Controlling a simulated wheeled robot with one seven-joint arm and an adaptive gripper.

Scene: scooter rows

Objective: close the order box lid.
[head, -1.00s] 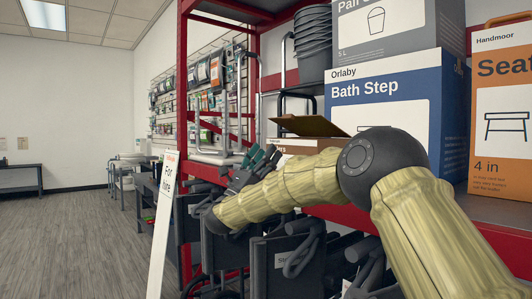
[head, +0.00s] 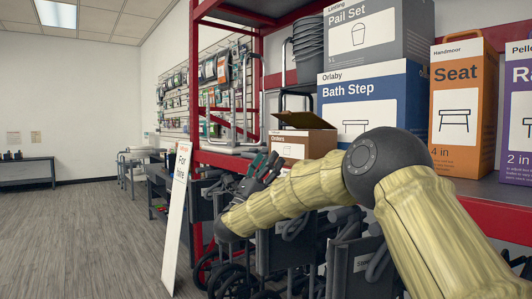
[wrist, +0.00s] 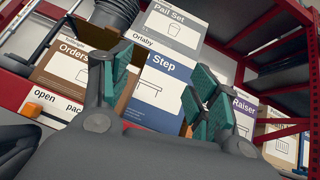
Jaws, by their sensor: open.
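The order box (head: 312,146) is a brown carton labelled "Orders" on the red-edged shelf, left of the blue Bath Step box. Its lid (head: 304,120) stands raised above it, tilted, so the box is open. My gripper (head: 262,167) is in front of and to the left of the box, slightly lower, with its dark fingers and green pads apart and empty. In the wrist view the box (wrist: 63,76) is at left, beyond my gripper (wrist: 160,82). My left finger hides part of the box and lid there. I see no contact with the lid.
The Bath Step box (head: 375,105) stands to the right with the Pail Set box (head: 375,35) on top. A stack of dark pails (head: 308,45) is behind. A leaning white sign (head: 177,220) and wheelchairs (head: 275,255) crowd below the shelf. Floor is free at left (head: 80,240).

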